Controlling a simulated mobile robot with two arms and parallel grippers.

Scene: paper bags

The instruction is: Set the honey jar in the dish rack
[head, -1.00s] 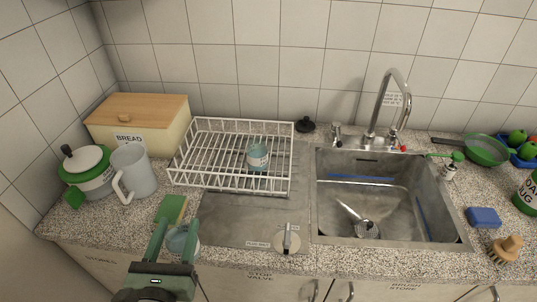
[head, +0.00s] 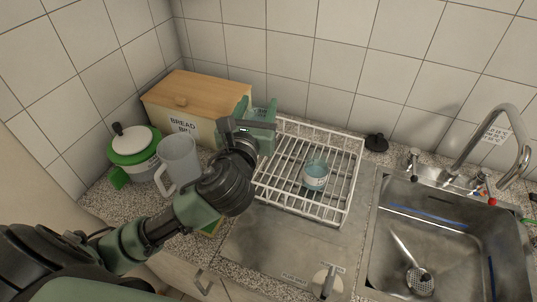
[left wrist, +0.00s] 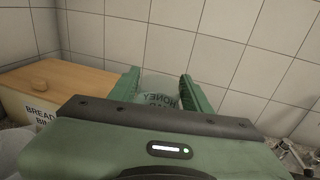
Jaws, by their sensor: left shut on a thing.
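My left gripper (head: 257,110) is over the back left of the white wire dish rack (head: 346,205), beside the bread bin. In the left wrist view, the gripper (left wrist: 160,88) is shut on the clear honey jar (left wrist: 160,84), whose lettering reads HONEY upside down. The jar sits between the two green fingers, its lower part hidden by the gripper body. In the head view I cannot make out the held jar behind my gripper and arm. My right gripper is not in view.
Another glass jar (head: 316,177) with a pale label stands in the rack. A bread bin (head: 190,98), a green pot (head: 133,148) and a clear jug (head: 180,160) are at left. The sink (head: 440,235) is at right. The rack's front left shows bare wires.

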